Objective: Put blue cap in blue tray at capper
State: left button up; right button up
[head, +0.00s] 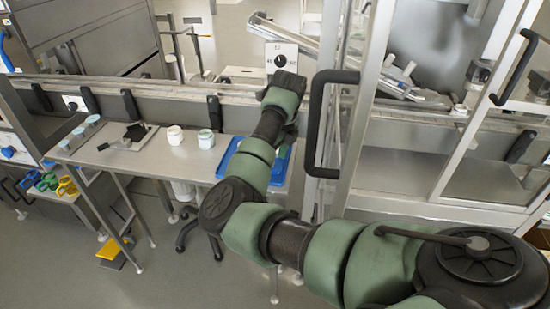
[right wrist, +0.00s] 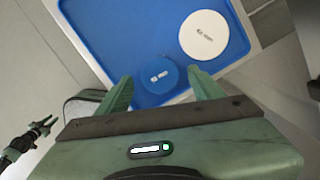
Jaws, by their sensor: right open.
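The blue tray (right wrist: 110,30) fills the upper part of the right wrist view. In the head view it sits at the right end of the metal table, partly hidden by my right arm (head: 225,155). A round blue cap (right wrist: 158,76) lies in the tray near its lower corner. My right gripper (right wrist: 160,78) is open, with one fingertip on each side of the blue cap. I cannot tell whether the fingers touch it. In the head view my right arm hides its fingers.
A larger white cap (right wrist: 204,35) lies in the tray, up and right of the blue cap. Two white jars (head: 175,135) (head: 206,139) and a dark scraper (head: 135,132) stand or lie on the table (head: 150,158). A door frame with a black handle (head: 322,120) stands right of my forearm.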

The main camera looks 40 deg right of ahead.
aim_at(280, 167)
jog(key=shift+r, duration=0.5)
notch_tip(280, 167, up, 11)
jog(key=s+b, duration=0.1)
jog(key=shift+s+d, duration=0.3)
jog(key=shift+s, duration=0.05)
